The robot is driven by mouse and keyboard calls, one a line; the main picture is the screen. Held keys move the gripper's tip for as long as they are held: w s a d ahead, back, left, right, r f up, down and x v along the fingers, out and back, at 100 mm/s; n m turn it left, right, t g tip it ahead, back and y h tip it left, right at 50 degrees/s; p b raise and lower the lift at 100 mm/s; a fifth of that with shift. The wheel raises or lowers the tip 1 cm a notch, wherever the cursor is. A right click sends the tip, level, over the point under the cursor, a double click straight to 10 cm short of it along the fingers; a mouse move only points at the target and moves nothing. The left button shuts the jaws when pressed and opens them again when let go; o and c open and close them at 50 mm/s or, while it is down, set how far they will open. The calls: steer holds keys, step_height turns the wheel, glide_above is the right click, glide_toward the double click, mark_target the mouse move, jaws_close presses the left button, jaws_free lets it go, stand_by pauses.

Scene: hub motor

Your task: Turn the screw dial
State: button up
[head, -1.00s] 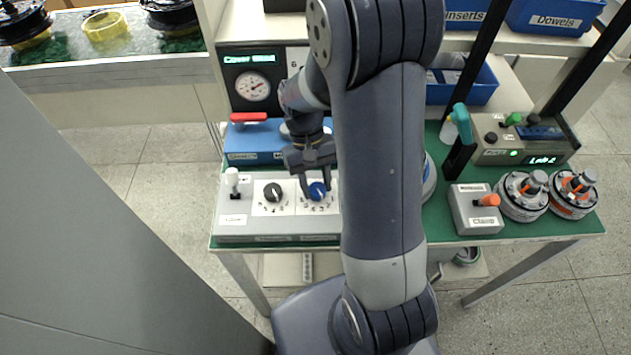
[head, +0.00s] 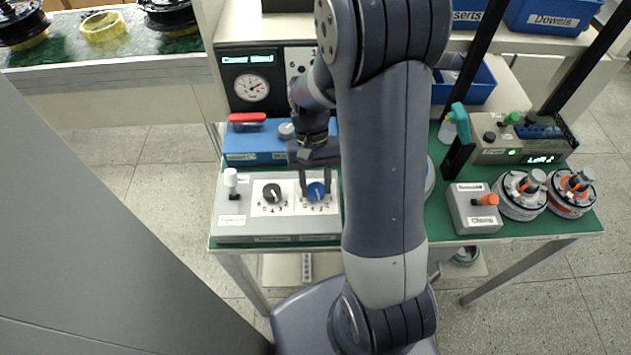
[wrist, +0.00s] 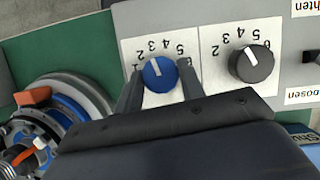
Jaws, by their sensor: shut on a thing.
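A blue dial (head: 316,191) with a white mark sits on a white numbered plate on the grey control box (head: 232,222). It also shows in the wrist view (wrist: 160,74), where its mark points near the 3. My gripper (head: 315,180) is over it with one finger on each side, shut on the dial. In the wrist view the fingers straddle the blue dial (wrist: 159,88). A black dial (head: 272,193) with its own number scale sits beside it, untouched. The plate labels are too small to read in the head view.
Behind is a blue unit (head: 255,143) with a red handle (head: 247,118). A box with an orange knob (head: 474,208) and two round motor parts (head: 521,194) stand to the right.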

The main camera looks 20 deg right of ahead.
steer(key=o, duration=1)
steer(key=v, duration=1.1)
steer(key=shift+b, duration=0.4)
steer(key=shift+s, duration=0.1)
